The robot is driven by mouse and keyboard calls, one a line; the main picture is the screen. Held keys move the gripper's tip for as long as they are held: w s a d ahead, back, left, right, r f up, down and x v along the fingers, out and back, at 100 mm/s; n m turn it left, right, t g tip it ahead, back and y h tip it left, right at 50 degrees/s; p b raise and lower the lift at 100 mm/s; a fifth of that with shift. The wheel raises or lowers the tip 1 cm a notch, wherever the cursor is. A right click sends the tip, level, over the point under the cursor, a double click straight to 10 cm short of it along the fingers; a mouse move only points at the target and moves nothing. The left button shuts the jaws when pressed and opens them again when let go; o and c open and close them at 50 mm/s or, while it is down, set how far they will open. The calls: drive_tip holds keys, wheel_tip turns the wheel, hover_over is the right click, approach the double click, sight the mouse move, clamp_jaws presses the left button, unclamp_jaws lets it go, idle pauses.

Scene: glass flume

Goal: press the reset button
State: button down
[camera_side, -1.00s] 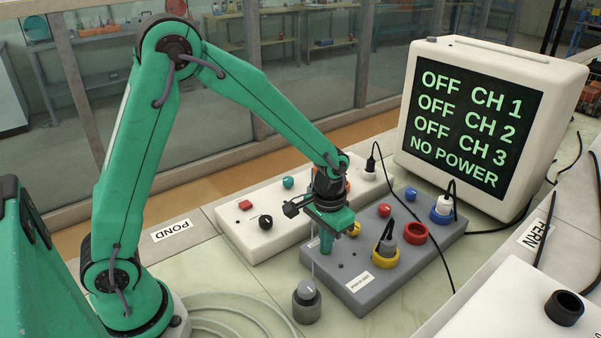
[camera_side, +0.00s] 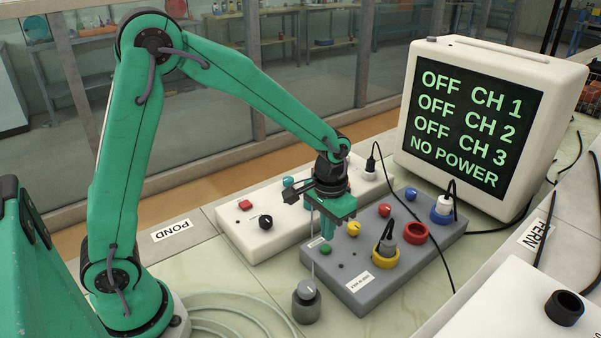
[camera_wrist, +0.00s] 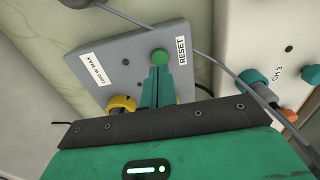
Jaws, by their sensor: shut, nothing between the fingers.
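The reset button is a small green round button (camera_side: 326,248) on the near-left end of the grey box (camera_side: 345,262). In the wrist view the green button (camera_wrist: 159,57) sits beside a RESET label (camera_wrist: 181,52). My gripper (camera_side: 325,236) is shut and empty, pointing down just above the button. In the wrist view the closed fingertips (camera_wrist: 158,72) appear close to the button's edge; I cannot tell the exact gap. The monitor (camera_side: 470,125) reads OFF for CH 1, CH 2 and CH 3, and NO POWER.
A grey weight-like piece (camera_side: 307,304) with a thin cable stands in front.

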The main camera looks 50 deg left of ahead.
sight(323, 247)
wheel_tip(323, 247, up, 10)
idle(0.5)
idle(0.6)
drive_tip(key=s+a+r+t, duration=0.2)
drive_tip(key=s+a+r, duration=0.1)
drive_tip(key=s, duration=0.5)
drive_tip(key=s+a+r+t, duration=0.2)
drive_tip(key=s+a+t, duration=0.1)
drive_tip(key=s, duration=0.6)
drive_tip(key=shift+s+a+r, duration=0.3)
drive_tip(key=shift+r, duration=0.1)
idle(1.8)
